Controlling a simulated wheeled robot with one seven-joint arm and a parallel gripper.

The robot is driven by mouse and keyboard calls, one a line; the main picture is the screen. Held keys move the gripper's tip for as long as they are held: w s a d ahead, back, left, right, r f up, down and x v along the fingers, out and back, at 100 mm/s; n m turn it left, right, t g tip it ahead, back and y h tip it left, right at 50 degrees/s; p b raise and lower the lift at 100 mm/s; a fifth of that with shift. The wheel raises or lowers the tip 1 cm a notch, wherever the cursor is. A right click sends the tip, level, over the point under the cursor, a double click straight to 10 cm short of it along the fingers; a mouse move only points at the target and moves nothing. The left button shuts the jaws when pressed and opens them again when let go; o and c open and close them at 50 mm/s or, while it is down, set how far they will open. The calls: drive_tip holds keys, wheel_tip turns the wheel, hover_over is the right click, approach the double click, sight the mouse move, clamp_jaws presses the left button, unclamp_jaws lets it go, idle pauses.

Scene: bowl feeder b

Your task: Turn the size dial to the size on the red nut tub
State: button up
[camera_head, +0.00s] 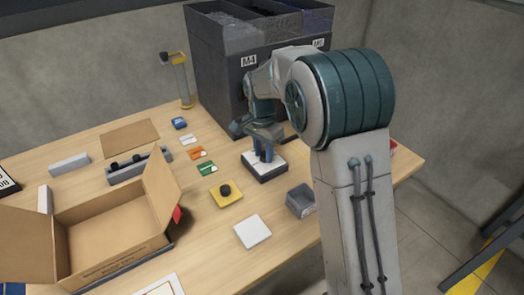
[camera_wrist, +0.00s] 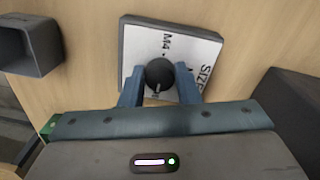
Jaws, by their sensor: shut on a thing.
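The size dial is a dark round knob (camera_wrist: 159,74) on a white-topped block (camera_wrist: 138,45) with a dark edge; "M4" and "SIZE" can be read on its face. A pale pointer mark shows on the knob, on the side nearest my gripper. The block also shows in the head view (camera_head: 266,177), below my arm. My gripper (camera_wrist: 160,88) is shut on the knob, one blue finger on each side; it also shows in the head view (camera_head: 264,152).
Dark bins labelled "M4" (camera_head: 248,61) stand behind my arm. An open carton (camera_head: 110,228) is at front left. A yellow plate with a black knob (camera_head: 226,193), a white square (camera_head: 252,232) and a grey open box (camera_head: 301,201) lie near the dial block.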

drive_tip(key=shift+s+d+n+p, duration=0.15)
drive_tip(key=shift+n+p, duration=0.3)
drive_tip(key=shift+n, duration=1.85)
drive_tip(key=n, duration=0.4)
drive_tip(key=shift+d+n+p, duration=0.1)
drive_tip(key=shift+n+p, duration=0.2)
drive_tip(key=n, duration=0.4)
drive_tip(key=shift+n+t+p, duration=0.3)
drive_tip(key=shift+p, duration=0.05)
drive_tip(key=shift+n+p, duration=0.35)
drive_tip(key=shift+n, duration=1.55)
drive_tip(key=o, duration=1)
drive_tip(key=shift+c, duration=0.2)
drive_tip(key=shift+r, duration=0.1)
